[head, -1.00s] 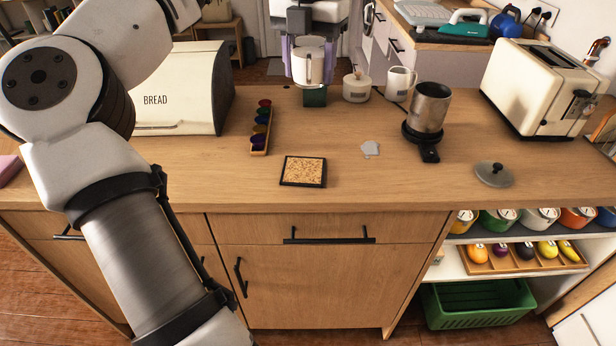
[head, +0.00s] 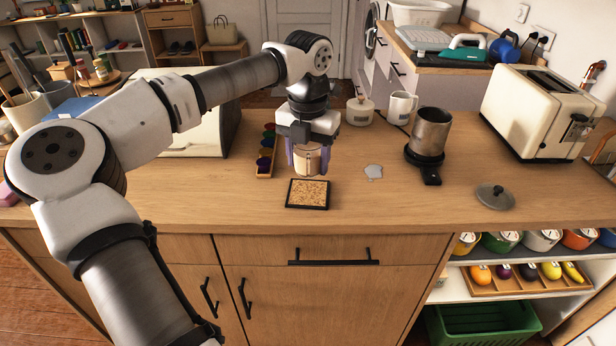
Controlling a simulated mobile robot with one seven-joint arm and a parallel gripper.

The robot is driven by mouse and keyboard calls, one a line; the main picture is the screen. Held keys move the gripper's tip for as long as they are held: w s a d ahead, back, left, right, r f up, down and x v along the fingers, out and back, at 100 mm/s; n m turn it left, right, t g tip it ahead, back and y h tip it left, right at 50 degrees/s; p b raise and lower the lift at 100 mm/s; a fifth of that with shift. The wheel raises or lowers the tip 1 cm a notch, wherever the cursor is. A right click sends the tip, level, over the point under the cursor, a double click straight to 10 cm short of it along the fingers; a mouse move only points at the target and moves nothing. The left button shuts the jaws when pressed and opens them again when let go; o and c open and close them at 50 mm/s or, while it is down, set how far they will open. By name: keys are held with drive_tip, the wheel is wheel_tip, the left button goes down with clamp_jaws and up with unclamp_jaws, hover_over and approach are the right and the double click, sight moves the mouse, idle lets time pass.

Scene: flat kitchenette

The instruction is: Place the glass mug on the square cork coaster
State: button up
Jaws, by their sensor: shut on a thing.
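My gripper (head: 308,156) is shut on the glass mug (head: 310,166), with a purple finger on each side of it. The mug is see-through and upright, and the wood colour shows through it. The square cork coaster (head: 307,194) has a dark rim and speckled cork, and lies bare on the counter. In the head view the mug is right behind the coaster's far edge, and apart from it. I cannot tell exactly how high the mug is above the counter.
A metal mug (head: 431,131) stands on a black warmer further right. A rack of coloured capsules (head: 266,160) is at left, near the bread box (head: 205,135). A grey lid (head: 495,195) lies near the toaster (head: 541,108). The front counter is clear.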

sight(308, 193)
drive_tip(key=shift+f+p, duration=0.35)
drive_tip(key=shift+f, duration=2.55)
drive_tip(key=shift+f, duration=0.1)
drive_tip(key=shift+f, duration=0.15)
drive_tip(key=o, duration=1.1)
drive_tip(key=shift+r, duration=0.2)
